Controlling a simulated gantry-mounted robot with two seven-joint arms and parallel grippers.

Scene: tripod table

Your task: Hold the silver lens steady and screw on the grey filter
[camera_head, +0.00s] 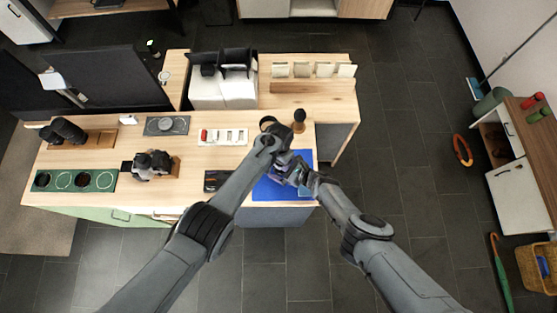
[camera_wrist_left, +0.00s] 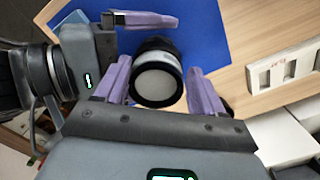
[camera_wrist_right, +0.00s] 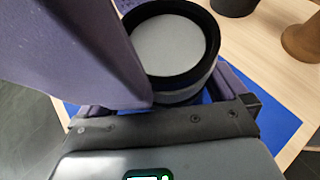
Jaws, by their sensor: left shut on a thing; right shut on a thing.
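In the left wrist view, the grey filter (camera_wrist_left: 156,85), a grey disc in a black rim, sits between the purple fingers of my left gripper (camera_wrist_left: 160,88). The silver lens (camera_wrist_left: 156,58) shows as a pale band behind it. A finger of my right gripper passes beyond it. In the right wrist view, the filter (camera_wrist_right: 175,45) is above the silver lens band (camera_wrist_right: 190,93), and my right gripper (camera_wrist_right: 170,105) is around the lens. A large left finger hides part of both. They look pressed together; the thread is hidden. In the head view, the arms cover both pieces.
The blue mat (camera_head: 290,188) lies under the grippers. A brown knobbed piece (camera_head: 299,116) and a dark cylinder (camera_wrist_right: 235,5) stand close by. A white switch panel (camera_head: 222,136) and a black camera-like object (camera_head: 151,164) are to the left on the table.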

